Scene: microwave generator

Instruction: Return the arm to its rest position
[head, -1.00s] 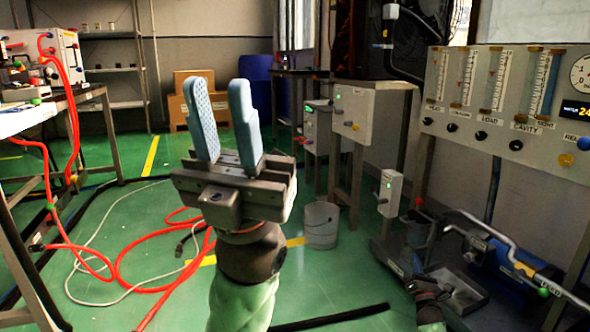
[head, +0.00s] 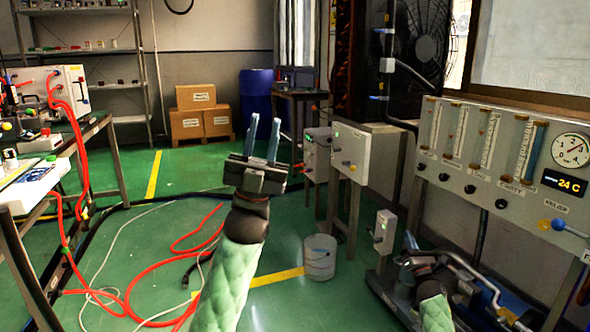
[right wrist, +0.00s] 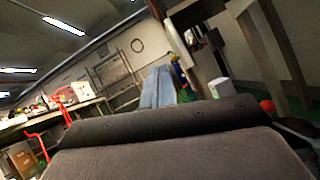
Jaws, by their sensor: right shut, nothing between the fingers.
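In the head view my left gripper (head: 264,138) is raised in the middle. Its two blue fingers point up with a gap between them, and nothing is held. My left arm has a green sleeve and reaches up from the bottom edge. My right gripper (head: 411,242) is low at the right, in front of the dark pump equipment, and is partly hard to make out. In the right wrist view its blue fingers (right wrist: 159,88) stand close together, shut and empty.
A bucket (head: 320,257) stands on the green floor right of my left arm. Red hoses (head: 150,275) lie on the floor at the left, beside a workbench (head: 100,130). A gauge panel (head: 480,190) is at the right. Cardboard boxes (head: 203,112) stand at the back.

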